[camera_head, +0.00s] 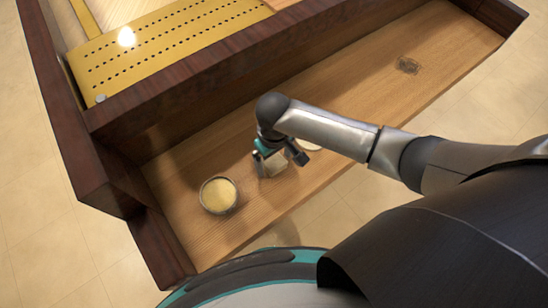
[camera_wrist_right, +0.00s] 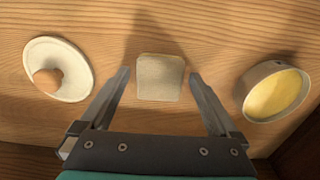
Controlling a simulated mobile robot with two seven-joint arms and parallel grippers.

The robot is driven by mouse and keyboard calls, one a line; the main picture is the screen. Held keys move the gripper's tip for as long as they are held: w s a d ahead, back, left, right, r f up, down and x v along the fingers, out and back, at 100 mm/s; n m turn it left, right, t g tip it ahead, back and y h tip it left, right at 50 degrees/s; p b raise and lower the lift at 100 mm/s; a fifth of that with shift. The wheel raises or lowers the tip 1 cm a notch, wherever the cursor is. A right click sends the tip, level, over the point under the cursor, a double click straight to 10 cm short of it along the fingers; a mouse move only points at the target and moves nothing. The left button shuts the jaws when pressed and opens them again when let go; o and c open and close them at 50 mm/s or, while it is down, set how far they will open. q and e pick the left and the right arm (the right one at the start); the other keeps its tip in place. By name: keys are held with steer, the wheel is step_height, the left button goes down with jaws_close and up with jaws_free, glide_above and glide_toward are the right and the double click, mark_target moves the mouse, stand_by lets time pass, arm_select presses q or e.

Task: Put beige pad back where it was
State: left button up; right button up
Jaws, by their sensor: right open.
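The beige pad (camera_wrist_right: 160,77) is a small rounded square lying on the wooden shelf. In the right wrist view it sits ahead of and between the two fingertips, with no finger seen touching it. In the head view the pad (camera_head: 275,165) is partly hidden by my right gripper (camera_head: 272,168), which is just above it. My right gripper (camera_wrist_right: 160,82) is open and empty, its fingers on either side of the pad's near edge. My left gripper is not in view.
A round tin (camera_head: 218,195) with yellow contents stands left of the pad in the head view. A pale round lid (camera_wrist_right: 60,70) with a brown knob lies on the pad's other side. A dark patch (camera_head: 408,65) marks the far right of the wooden shelf (camera_head: 440,45). A perforated gold panel (camera_head: 160,45) lies behind a dark rail.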

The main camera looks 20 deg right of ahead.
mark_target(274, 161)
step_height(274, 161, up, 12)
steer(key=p, duration=0.4)
stand_by(0.3)
